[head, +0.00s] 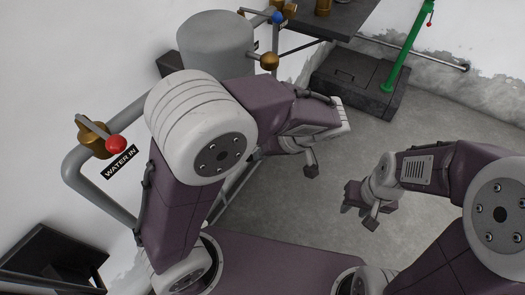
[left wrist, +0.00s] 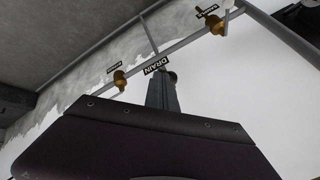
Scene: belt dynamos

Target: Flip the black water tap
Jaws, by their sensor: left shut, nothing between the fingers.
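No tap that is clearly black shows in the head view. In the left wrist view, a small dark round shape (left wrist: 172,77) sits beside the DRAIN label (left wrist: 157,65), partly behind my fingers; I cannot tell whether it is a tap knob. My left gripper (head: 311,168) is shut and empty, over the floor in the head view; its fingers also show in the left wrist view (left wrist: 162,92). My right gripper (head: 362,208) hangs over the floor at the right, apart from any tap; its finger gap is unclear.
A red-knobbed lever (head: 116,144) sits on a brass valve by the WATER IN label (head: 119,163). A blue-knobbed lever (head: 277,17) is at the top. A grey tank (head: 215,40), a dark box (head: 350,85) and a green post (head: 405,45) stand behind. Middle floor is clear.

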